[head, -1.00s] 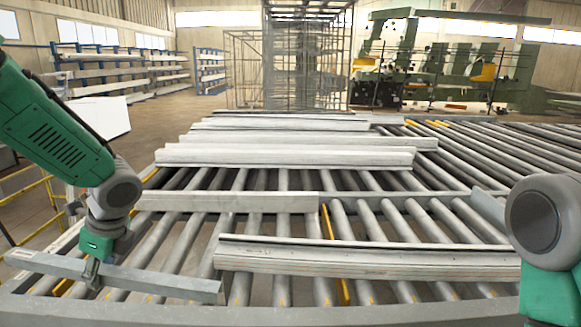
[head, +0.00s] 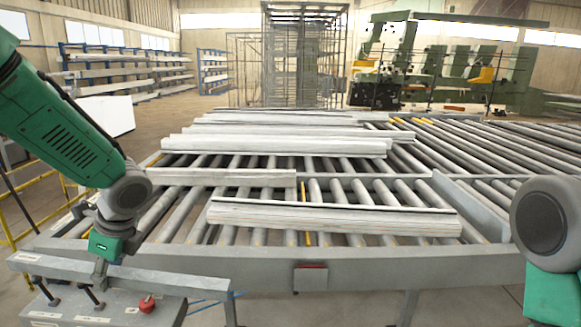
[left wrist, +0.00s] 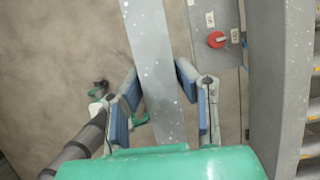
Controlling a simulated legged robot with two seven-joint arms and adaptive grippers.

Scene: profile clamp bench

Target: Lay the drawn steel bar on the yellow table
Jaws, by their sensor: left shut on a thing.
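My left gripper (head: 98,274) is shut on the drawn steel bar (head: 170,279), a long flat grey bar. The bar lies roughly level across the lower left of the head view, in front of the roller table and above a grey control box. In the left wrist view the bar (left wrist: 150,50) runs between the two blue-padded fingers (left wrist: 158,105) and continues out of the top of the picture. My right arm shows at the right edge of the head view, its gripper outside the picture. I see no yellow table in either view.
The roller table (head: 400,266) carries several pale profiles (head: 330,217). The control box (head: 120,312) has a red knob (head: 147,304), also in the left wrist view (left wrist: 216,40). Yellow railing (head: 28,218) stands at the left. Bare floor (left wrist: 60,60) lies left of the bar.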

